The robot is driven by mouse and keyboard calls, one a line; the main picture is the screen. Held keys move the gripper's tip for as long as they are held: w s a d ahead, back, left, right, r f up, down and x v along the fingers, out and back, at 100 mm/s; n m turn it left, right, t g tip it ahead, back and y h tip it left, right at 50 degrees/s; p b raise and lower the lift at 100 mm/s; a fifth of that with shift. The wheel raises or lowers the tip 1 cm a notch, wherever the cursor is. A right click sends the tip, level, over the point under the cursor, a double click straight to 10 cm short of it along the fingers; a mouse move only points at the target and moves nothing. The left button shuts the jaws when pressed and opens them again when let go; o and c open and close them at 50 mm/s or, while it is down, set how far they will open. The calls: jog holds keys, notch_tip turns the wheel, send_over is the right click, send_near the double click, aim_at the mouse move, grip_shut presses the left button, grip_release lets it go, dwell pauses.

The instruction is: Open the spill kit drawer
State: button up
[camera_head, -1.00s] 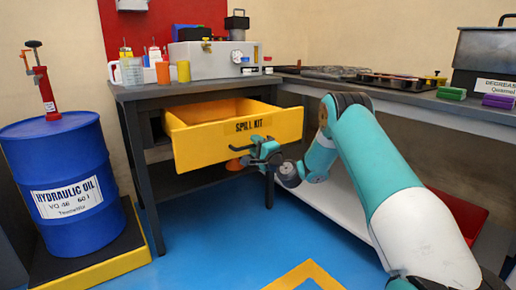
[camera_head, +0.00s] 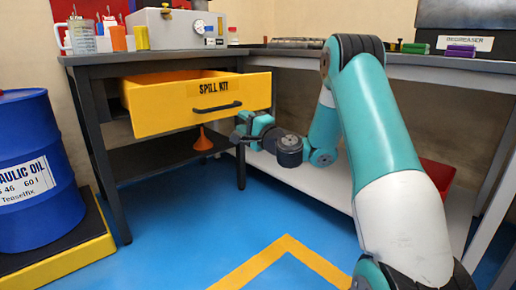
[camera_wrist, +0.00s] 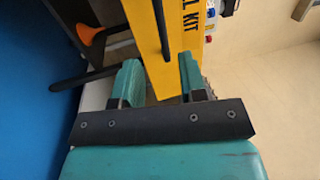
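The yellow spill kit drawer (camera_head: 165,117) is pulled out from under the grey workbench, with its open top showing. Its front carries the label SPILL KIT and a black bar handle (camera_head: 217,107). My gripper (camera_head: 250,124) is just below and right of the handle in the head view, apart from it. In the wrist view my gripper (camera_wrist: 158,82) has its two teal fingers spread with a gap between them. The drawer front (camera_wrist: 180,40) and handle (camera_wrist: 161,28) lie beyond the fingertips there, and nothing is held.
A blue hydraulic oil drum (camera_head: 38,175) stands on a yellow-edged platform at left. An orange funnel (camera_head: 203,140) sits on the shelf below the drawer. A second bench (camera_head: 430,73) runs along the right. Blue floor in front is clear.

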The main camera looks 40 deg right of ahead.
jog(key=s+f+b, duration=0.1)
jog(key=s+b, duration=0.4)
jog(key=s, duration=0.1)
jog(key=shift+b, duration=0.4)
jog(key=shift+d, duration=0.1)
